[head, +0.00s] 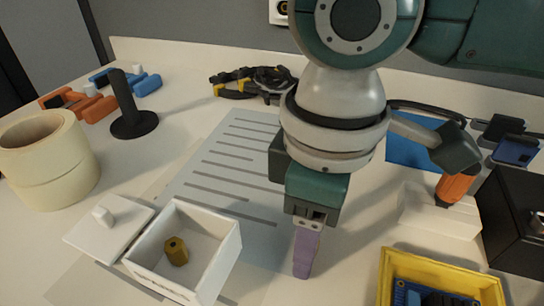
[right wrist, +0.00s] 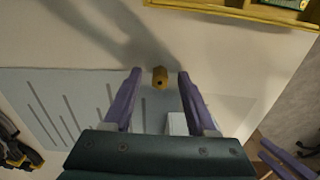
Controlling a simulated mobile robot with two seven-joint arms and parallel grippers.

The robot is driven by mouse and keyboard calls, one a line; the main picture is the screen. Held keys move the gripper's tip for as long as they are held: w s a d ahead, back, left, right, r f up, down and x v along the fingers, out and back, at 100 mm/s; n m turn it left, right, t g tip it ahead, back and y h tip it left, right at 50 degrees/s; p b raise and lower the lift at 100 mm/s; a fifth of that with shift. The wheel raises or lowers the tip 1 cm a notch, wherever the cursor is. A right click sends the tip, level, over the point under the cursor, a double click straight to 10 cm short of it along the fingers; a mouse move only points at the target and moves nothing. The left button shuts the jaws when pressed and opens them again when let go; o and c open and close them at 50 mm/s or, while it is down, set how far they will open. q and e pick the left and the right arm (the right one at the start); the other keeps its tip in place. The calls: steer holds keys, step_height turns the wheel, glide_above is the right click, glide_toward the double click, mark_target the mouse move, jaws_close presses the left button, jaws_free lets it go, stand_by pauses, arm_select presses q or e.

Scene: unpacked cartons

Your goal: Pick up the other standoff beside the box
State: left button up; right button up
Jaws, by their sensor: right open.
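A brass-coloured standoff (right wrist: 160,77) is on the pale surface in the right wrist view. My right gripper (right wrist: 159,73) is open, with a purple finger on each side of the standoff and a gap to it on both sides. In the head view the right gripper (head: 304,272) points down to the right of the white box, and that standoff is hidden there. Another standoff (head: 176,250) is inside the open white box (head: 205,281). Purple fingers of my left gripper (right wrist: 288,160) show at the lower right of the right wrist view; their opening is unclear.
The box's lid (head: 110,230) lies left of the box. A yellow tray (head: 440,262) is right of the right gripper. A striped sheet (head: 228,172) lies behind the box. Tape rolls (head: 48,165), a black stand (head: 131,118) and clamps (head: 255,82) are farther off.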

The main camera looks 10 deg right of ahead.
steer(key=shift+c, duration=0.2)
jaws_close()
stand_by(0.3)
